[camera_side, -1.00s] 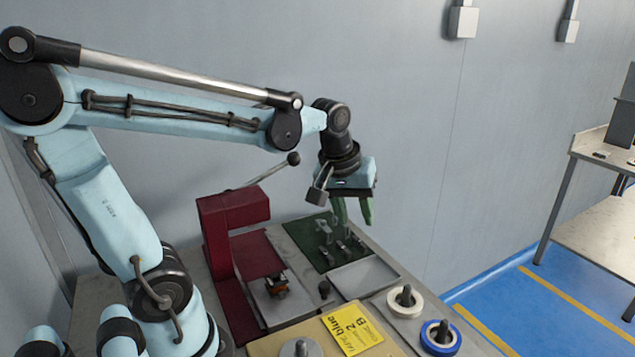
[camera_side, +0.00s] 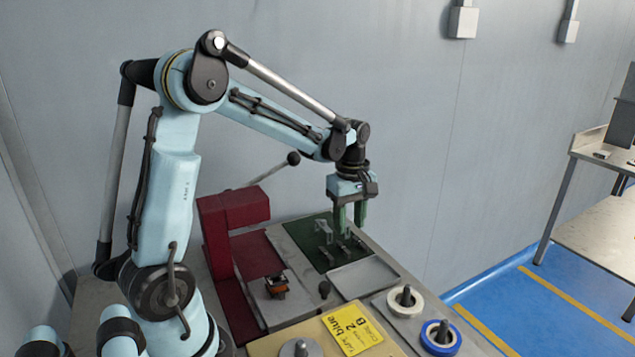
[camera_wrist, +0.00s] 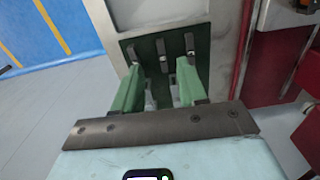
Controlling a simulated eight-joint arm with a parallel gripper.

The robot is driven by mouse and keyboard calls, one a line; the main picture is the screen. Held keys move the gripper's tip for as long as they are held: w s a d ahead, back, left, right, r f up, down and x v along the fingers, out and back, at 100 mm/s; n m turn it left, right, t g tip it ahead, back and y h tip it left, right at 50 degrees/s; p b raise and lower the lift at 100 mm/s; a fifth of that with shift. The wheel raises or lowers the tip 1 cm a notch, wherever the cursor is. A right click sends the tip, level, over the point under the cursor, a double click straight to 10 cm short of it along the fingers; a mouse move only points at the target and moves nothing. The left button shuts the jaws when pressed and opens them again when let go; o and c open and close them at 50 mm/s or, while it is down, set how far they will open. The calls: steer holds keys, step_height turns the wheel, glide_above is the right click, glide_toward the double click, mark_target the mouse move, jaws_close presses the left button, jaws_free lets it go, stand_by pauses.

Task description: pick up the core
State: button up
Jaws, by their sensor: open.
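Several small grey metal pieces (camera_side: 340,252), which look like the cores, stand on a dark green mat (camera_side: 306,229) at the back of the bench. They also show in the wrist view (camera_wrist: 190,42) in a row on the green mat (camera_wrist: 147,48). My gripper (camera_side: 348,226) points down over the mat, its two green fingers apart. In the wrist view my gripper (camera_wrist: 160,70) is open, with paler grey pieces partly visible between and behind the fingers. I see no core held. The exact gap between fingertips and pieces cannot be told.
A dark red winder frame (camera_side: 235,207) with a lever stands left of the mat. A small orange-and-black part (camera_side: 277,286) sits on the plate before it. An empty grey tray (camera_side: 363,276), a yellow card (camera_side: 352,328), a white spool (camera_side: 418,308) and a blue-rimmed spool (camera_side: 428,344) lie nearer.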

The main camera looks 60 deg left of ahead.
mark_target(347, 250)
steer(key=shift+a+f, duration=0.2)
steer(key=shift+f, duration=3.55)
jaws_close()
